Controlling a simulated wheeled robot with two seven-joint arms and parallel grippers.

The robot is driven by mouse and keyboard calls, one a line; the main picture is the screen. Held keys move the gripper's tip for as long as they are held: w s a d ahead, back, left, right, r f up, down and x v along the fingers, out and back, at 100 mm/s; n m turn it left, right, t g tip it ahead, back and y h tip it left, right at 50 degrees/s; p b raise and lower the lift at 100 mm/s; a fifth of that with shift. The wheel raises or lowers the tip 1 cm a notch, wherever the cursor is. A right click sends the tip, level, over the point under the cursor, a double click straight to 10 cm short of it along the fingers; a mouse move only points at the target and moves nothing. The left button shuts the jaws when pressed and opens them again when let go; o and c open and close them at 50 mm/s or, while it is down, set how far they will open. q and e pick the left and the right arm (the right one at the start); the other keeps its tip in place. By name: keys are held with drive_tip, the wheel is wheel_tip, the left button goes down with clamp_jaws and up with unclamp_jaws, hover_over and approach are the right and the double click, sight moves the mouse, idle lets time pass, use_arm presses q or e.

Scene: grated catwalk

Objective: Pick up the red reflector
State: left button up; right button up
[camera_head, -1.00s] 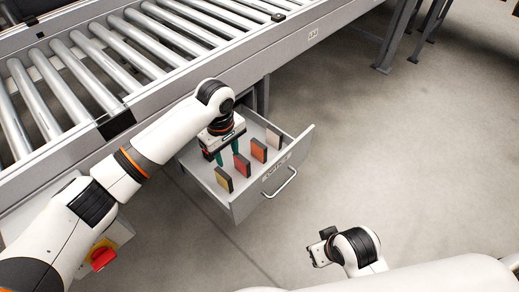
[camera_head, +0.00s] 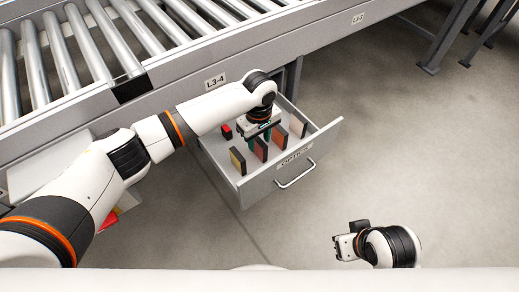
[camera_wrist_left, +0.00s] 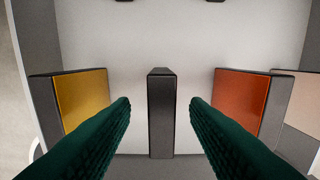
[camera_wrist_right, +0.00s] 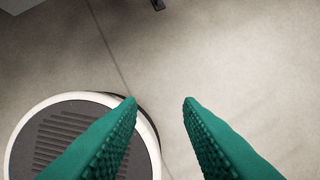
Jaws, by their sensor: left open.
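Several upright dark-backed reflectors stand in a row in the open grey drawer (camera_head: 243,193): yellow (camera_head: 237,161), red (camera_head: 261,150), orange (camera_head: 280,138) and pale (camera_head: 297,127). My left gripper (camera_wrist_left: 160,104) is open and points down into the drawer, around the red reflector. In the left wrist view the red reflector (camera_wrist_left: 161,112) shows only its dark edge, centred between the fingers with gaps on both sides. The yellow reflector (camera_wrist_left: 82,98) is left of the fingers, the orange one (camera_wrist_left: 240,100) right. My right gripper (camera_wrist_right: 160,100) is open and empty over the floor.
A small red and black object (camera_head: 226,131) shows at the drawer's back left; I cannot tell what it is. The drawer handle (camera_head: 296,175) faces outward. A roller conveyor (camera_head: 190,70) runs above and behind the drawer. The concrete floor (camera_head: 420,150) to the right is clear.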

sight(260, 141)
use_arm(q)
wheel_tip(260, 141, down, 3)
drive_tip(key=shift+d+f+b, duration=0.1)
drive_tip(key=shift+b, duration=0.5)
drive_tip(key=shift+f, duration=0.2)
clamp_jaws()
use_arm(e)
drive_tip(key=w+a+r+t+y, duration=0.1)
drive_tip(key=w+a+r+t, duration=0.1)
drive_tip(key=w+t, duration=0.2)
drive_tip(key=w, duration=0.3)
